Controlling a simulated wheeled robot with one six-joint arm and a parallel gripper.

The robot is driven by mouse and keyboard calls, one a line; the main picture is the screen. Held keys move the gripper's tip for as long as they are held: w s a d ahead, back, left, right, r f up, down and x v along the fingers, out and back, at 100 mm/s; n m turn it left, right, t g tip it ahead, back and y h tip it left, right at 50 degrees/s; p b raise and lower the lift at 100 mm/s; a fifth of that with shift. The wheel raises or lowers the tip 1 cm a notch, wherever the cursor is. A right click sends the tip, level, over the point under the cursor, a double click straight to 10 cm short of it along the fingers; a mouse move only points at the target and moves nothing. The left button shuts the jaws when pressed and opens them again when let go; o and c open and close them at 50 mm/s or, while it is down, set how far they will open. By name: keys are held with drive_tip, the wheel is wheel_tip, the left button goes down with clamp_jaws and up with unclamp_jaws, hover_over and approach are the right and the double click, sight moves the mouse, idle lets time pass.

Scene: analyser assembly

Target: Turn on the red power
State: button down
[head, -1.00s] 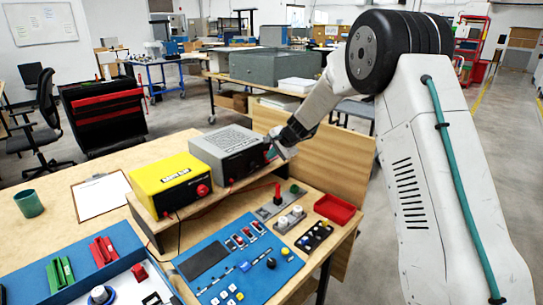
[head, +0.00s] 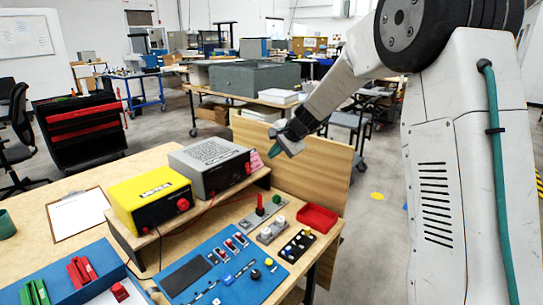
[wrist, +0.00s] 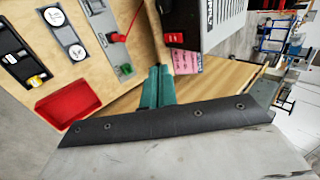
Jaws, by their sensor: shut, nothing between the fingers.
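The grey power box (head: 212,160) stands on the wooden shelf, with a small red switch (head: 248,168) on its front. The switch also shows in the wrist view (wrist: 175,38), beside a pink label (wrist: 187,63). Its on or off position cannot be told. The yellow box (head: 150,192) with a red knob (head: 183,204) stands to its left. My gripper (head: 272,150) is shut and empty, in the air just right of the grey box's front. In the wrist view its teal fingers (wrist: 157,70) are together, apart from the switch.
A grey plate with a red-handled lever (head: 260,205) lies in front of the shelf, with button plates (head: 272,230) beside it. A red tray (head: 316,218) is at the right. A blue control panel (head: 225,268) lies in front. An upright wooden board (head: 300,165) stands behind my gripper.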

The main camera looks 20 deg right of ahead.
drive_tip(key=shift+s+d+f, duration=0.1)
drive_tip(key=shift+d+f, duration=0.15)
drive_tip(key=shift+f, duration=0.45)
approach(249, 173)
wheel_tip(249, 173, down, 4)
drive_tip(key=w, duration=0.1)
drive_tip(key=w+a, duration=0.1)
drive_tip(key=w+a+f, duration=0.1)
drive_tip(key=shift+w, duration=0.3)
drive_tip(key=shift+w+a+f, duration=0.1)
drive_tip(key=shift+w+f, duration=0.05)
drive_tip(key=shift+f, duration=0.05)
drive_tip(key=shift+r, duration=0.1)
idle(0.4)
